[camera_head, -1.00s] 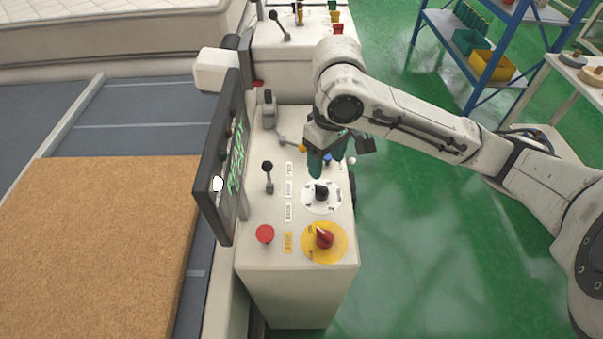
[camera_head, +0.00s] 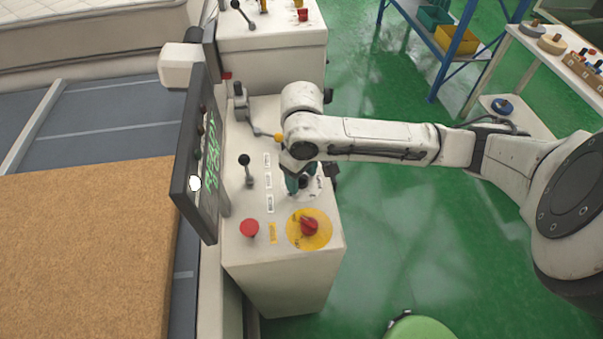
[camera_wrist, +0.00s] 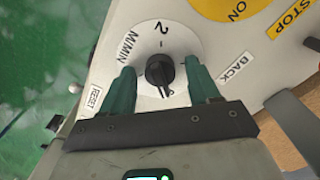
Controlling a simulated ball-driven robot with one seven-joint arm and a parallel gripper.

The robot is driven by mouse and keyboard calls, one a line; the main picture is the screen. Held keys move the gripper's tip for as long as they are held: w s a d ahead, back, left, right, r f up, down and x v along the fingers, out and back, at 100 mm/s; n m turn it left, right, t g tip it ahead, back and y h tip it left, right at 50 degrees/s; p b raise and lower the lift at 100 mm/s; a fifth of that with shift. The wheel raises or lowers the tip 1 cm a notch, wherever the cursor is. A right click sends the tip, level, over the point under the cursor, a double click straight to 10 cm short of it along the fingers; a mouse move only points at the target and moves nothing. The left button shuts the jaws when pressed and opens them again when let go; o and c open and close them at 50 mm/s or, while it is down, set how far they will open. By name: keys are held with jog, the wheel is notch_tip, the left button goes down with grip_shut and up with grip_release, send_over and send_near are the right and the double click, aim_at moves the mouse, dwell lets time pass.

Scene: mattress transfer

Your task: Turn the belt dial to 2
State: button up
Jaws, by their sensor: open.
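The belt dial is a black knob (camera_wrist: 160,72) on a round white plate (camera_wrist: 185,35) marked "M/MIN" and "2"; the other marks are hidden or hard to read. In the head view the plate (camera_head: 318,188) is partly covered by my wrist. My gripper (camera_wrist: 162,84) is open, with one teal finger on each side of the knob. A gap shows between the knob and each finger in the wrist view. In the head view the teal fingers (camera_head: 295,182) point down at the plate. The knob's pointer direction is hard to tell.
A red rotary switch (camera_head: 309,226) on a yellow plate, a red button (camera_head: 249,228) and a black-knobbed lever (camera_head: 245,160) share the console top. A screen (camera_head: 198,155) stands along its left edge. Green floor (camera_head: 400,230) is open to the right.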

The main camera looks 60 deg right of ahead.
jog(key=shift+c, duration=0.4)
jog(key=c, duration=1)
jog(key=shift+o, duration=0.2)
